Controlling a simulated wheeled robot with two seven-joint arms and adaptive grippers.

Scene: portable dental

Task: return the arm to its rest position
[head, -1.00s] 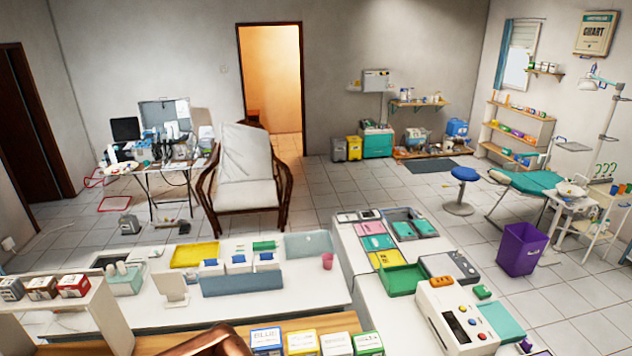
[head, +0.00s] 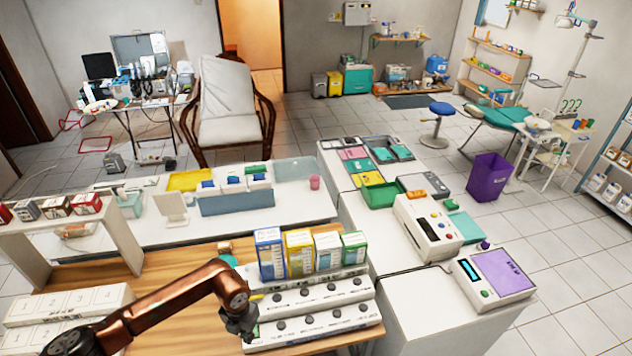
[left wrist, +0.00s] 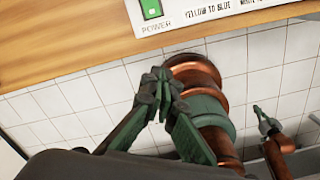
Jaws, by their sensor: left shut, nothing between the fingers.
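My left arm, copper coloured, comes in from the lower left of the head view and bends down at its dark end. My left gripper (head: 240,326) is there, in front of the white box with several round knobs (head: 315,313) on the wooden desk. In the left wrist view the green-grey fingers of the left gripper (left wrist: 160,82) meet at their tips, shut and empty. A copper link of mine is close behind them. Another copper arm part with a small grey end, perhaps my right gripper, shows at the right of that view; its jaws are unclear.
Four-coloured cartons (head: 300,254) stand behind the knob box. White numbered boxes (head: 70,304) lie on the desk's left, near my arm. A white shelf (head: 130,240) stands at left.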

